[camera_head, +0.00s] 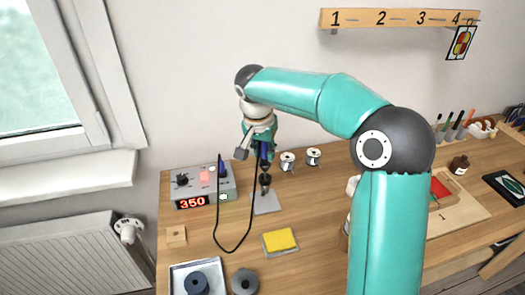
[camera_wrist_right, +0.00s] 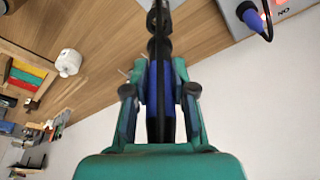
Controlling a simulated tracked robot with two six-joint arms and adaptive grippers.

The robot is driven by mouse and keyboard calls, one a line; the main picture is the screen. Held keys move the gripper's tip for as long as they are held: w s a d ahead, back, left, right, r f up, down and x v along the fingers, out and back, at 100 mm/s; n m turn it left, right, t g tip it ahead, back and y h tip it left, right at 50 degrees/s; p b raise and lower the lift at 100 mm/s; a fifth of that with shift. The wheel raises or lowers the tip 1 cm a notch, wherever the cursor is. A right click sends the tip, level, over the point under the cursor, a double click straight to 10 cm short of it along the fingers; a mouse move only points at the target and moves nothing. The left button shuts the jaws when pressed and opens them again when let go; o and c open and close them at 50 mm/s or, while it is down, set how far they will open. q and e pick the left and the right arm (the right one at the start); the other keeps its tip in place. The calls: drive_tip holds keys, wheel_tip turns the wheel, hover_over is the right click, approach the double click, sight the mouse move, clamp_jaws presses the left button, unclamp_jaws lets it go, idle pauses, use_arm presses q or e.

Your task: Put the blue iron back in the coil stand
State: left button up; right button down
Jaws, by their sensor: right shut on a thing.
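My right gripper (camera_head: 262,141) points down and is shut on the blue iron (camera_head: 264,152), above the wooden table. In the right wrist view the iron's blue handle (camera_wrist_right: 153,100) lies between the two fingers. The coil stand (camera_head: 266,201), a grey plate with a dark coil, stands on the table directly below the iron. The iron's lower end lines up with the coil in the head view; I cannot tell how far it is inside. A black cord (camera_head: 237,248) hangs in a loop beside it. My left gripper is not in view.
The soldering station (camera_head: 193,187) showing 350 stands left of the stand. A yellow sponge (camera_head: 280,240) lies in front, and two spools (camera_head: 287,161) stand behind right. A dark round tin (camera_head: 245,282) and a tray (camera_head: 176,274) are at the front left.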

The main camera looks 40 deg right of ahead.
sight(264, 161)
drive_tip(key=shift+f+b, duration=1.9)
drive_tip(key=shift+f, duration=0.4)
idle(0.5)
drive_tip(key=shift+c, duration=2)
unclamp_jaws()
drive_tip(key=shift+r, duration=0.1)
drive_tip(key=shift+r+p, duration=2.85)
drive_tip(key=shift+r, duration=0.6)
